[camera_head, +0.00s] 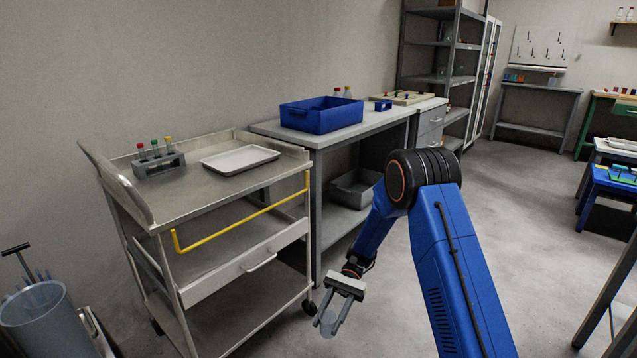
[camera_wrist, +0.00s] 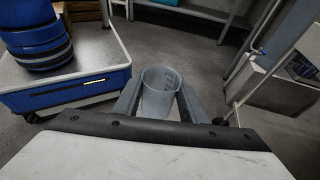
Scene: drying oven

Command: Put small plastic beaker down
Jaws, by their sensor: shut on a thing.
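The small plastic beaker (camera_wrist: 160,97) is translucent and pale, with its open mouth visible in the wrist view. It sits between the two grey fingers of my gripper (camera_wrist: 160,108), which are shut on it. In the head view my gripper (camera_head: 335,318) hangs low over the grey floor, right of the steel cart (camera_head: 222,192). The beaker shows there only as a small grey shape between the fingers, partly hidden by them. It is held in the air, clear of the cart top.
The cart top holds a white tray (camera_head: 240,160) and a tube rack (camera_head: 159,164); bare metal lies in front. A yellow rail (camera_head: 240,222) runs along its side. Behind, a table (camera_head: 365,131) carries a blue crate (camera_head: 321,115). A grey bin (camera_head: 353,188) sits on its lower shelf.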

